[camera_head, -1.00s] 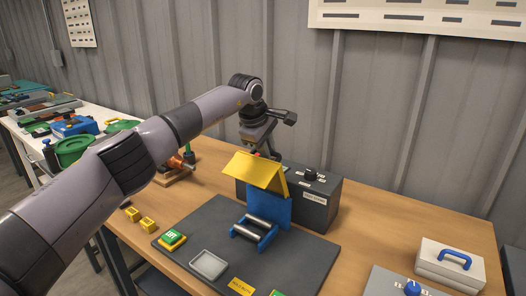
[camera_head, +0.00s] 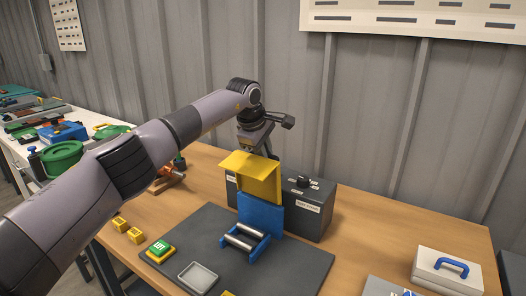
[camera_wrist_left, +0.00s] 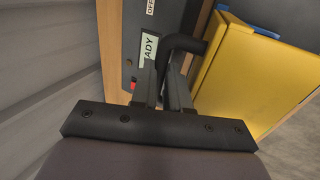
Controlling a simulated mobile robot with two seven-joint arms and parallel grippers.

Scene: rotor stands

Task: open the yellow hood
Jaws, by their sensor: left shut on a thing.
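The yellow hood (camera_head: 262,182) stands swung up above the blue roller stand (camera_head: 262,212), one panel about upright and the other jutting out to the left. In the left wrist view the hood (camera_wrist_left: 255,82) fills the right side. My left gripper (camera_head: 266,152) is behind the hood's top edge, its fingertips partly hidden by it. In the left wrist view my left gripper (camera_wrist_left: 165,80) is shut on the hood's black handle (camera_wrist_left: 187,42). Two metal rollers (camera_head: 242,238) lie uncovered in the stand's front. My right gripper is out of view.
A dark box with a knob (camera_head: 308,212) stands close behind the hood. The dark mat (camera_head: 295,265) also holds a grey tray (camera_head: 198,277) and a green-and-yellow button (camera_head: 160,251). A white case (camera_head: 447,270) is at right. The wooden table between is clear.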

